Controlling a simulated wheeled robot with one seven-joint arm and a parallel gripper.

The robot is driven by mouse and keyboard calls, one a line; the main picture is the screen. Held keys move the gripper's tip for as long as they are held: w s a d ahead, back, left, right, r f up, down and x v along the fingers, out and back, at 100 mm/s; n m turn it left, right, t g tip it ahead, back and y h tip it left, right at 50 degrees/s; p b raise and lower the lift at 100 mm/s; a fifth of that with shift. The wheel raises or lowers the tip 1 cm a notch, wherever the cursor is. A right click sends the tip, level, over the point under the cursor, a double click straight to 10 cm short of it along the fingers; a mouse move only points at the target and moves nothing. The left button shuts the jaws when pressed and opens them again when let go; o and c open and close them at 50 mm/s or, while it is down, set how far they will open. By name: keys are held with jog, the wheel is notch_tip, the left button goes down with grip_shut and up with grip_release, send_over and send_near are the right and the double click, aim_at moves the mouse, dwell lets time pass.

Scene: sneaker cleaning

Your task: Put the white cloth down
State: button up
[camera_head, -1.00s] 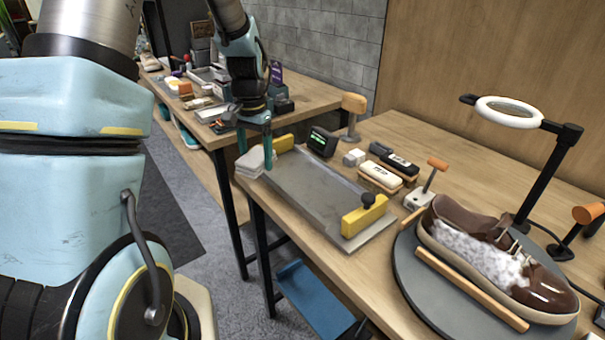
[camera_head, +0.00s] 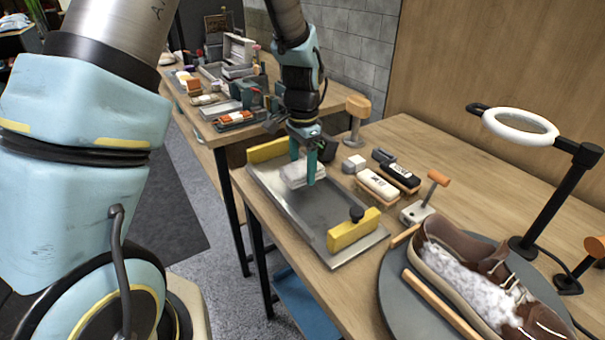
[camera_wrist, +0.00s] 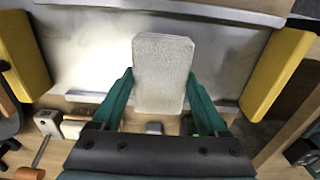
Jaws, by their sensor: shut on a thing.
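The white cloth (camera_head: 294,174) is a folded pad between the teal fingers of my gripper (camera_head: 303,170), over the far part of the grey metal tray (camera_head: 318,215). In the wrist view the cloth (camera_wrist: 161,75) stands between both fingertips of my gripper (camera_wrist: 162,88), which is shut on it. The tray's metal surface (camera_wrist: 85,50) lies behind it. I cannot tell whether the cloth touches the tray.
Yellow blocks stand at the tray's near end (camera_head: 352,232) and far end (camera_head: 268,150). Brushes (camera_head: 378,187) lie right of the tray. A brown sneaker (camera_head: 470,270) with white foam sits on a round grey turntable (camera_head: 392,290) under a ring lamp (camera_head: 520,122).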

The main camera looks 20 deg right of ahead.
aim_at(303, 177)
jog(key=shift+f, duration=1.4)
jog(key=shift+f, duration=0.15)
jog(key=o, duration=1.1)
notch_tip(303, 177, up, 12)
jog(key=shift+r+b, duration=0.2)
jog(key=shift+b, duration=1.05)
jog(key=s+a+f+n, duration=0.1)
jog(key=a+n, duration=0.4)
jog(key=a, duration=0.5)
jog(key=s+a+f+n+t, duration=0.1)
jog(key=a+n, duration=0.3)
jog(key=a, duration=0.6)
jog(key=s+a+f+n, duration=0.1)
jog(key=a+n, duration=0.4)
jog(key=a, duration=0.5)
jog(key=shift+s+a+n+t, duration=0.1)
jog(key=shift+s+n+t, duration=0.2)
jog(key=shift+s, duration=0.2)
